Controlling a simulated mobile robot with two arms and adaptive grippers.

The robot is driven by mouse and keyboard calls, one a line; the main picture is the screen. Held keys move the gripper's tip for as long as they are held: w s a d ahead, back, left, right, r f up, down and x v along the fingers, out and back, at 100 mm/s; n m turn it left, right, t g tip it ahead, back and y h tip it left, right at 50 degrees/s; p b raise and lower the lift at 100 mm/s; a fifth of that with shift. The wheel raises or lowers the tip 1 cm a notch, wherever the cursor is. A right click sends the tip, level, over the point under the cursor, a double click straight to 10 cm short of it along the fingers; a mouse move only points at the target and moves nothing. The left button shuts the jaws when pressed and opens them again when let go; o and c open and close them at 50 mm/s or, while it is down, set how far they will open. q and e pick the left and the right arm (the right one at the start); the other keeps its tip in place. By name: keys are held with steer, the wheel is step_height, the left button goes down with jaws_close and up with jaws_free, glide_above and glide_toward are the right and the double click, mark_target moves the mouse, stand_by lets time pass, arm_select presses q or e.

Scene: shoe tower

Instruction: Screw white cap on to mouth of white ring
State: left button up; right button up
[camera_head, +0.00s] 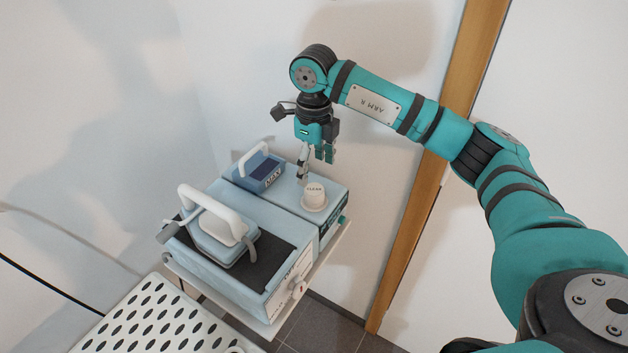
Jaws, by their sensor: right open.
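A white cap (315,192) with dark lettering stands upright on the light-blue machine, at its right part. A white ring (316,207) shows around the foot of the cap; whether the cap is seated or threaded on it cannot be told. My right gripper (315,168) comes down from above and points downward. Its fingers are open, with their tips just above and slightly behind the cap. Nothing shows between the fingers. My left gripper is out of view.
The light-blue machine (227,264) has a white-handled block (215,228) on a dark pad and a small blue box (262,174) with a white handle behind. A perforated white surface (150,318) is at front left. A wall and a wooden door frame (424,190) stand behind and right.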

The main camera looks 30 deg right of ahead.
mark_target(314, 189)
steer(key=shift+r, duration=2.35)
